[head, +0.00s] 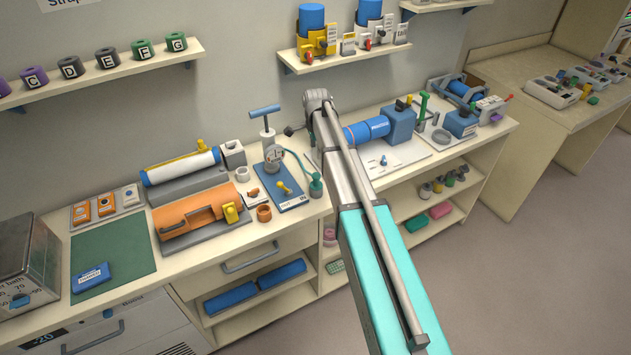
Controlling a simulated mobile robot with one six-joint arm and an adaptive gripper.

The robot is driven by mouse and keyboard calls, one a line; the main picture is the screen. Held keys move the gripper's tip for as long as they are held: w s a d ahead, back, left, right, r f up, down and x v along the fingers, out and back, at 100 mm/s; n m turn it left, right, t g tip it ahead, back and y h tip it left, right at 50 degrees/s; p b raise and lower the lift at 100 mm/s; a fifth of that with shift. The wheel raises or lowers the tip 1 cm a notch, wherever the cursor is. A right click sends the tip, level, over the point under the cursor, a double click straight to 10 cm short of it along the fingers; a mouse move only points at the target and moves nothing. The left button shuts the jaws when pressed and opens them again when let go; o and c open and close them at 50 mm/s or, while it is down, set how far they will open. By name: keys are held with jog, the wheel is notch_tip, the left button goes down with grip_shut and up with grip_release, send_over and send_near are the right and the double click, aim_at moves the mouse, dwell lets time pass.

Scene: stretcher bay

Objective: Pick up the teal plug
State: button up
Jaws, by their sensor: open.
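A small upright teal piece (316,185) stands at the front of the bench, right of a blue board. A thin teal hose runs to it from a round gauge (274,155). It is the teal thing on the bench that best fits the plug, but I cannot tell for sure. My arm reaches up from the bottom right across the view and passes just right of this piece. The jaws of my gripper cannot be made out; the end of my arm hides that area.
An orange case (200,215) and a blue board (287,188) with a yellow-handled part lie to the left. A blue motor-like unit (398,125) stands behind my arm. A green mat (115,268) has free room. Wall shelves (105,76) hang above the bench.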

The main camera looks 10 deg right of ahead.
aim_at(317, 174)
jog(key=shift+f, duration=0.15)
notch_tip(317, 174, down, 8)
jog(key=b, duration=0.8)
jog(key=shift+f+b, duration=0.15)
jog(key=shift+b, duration=0.2)
jog(key=shift+f, duration=0.1)
dwell(0.4)
jog(key=shift+s+f+b, duration=0.2)
jog(key=shift+f+b, duration=2.3)
jog(key=shift+b, duration=0.1)
grip_shut()
jog(key=shift+r, duration=0.2)
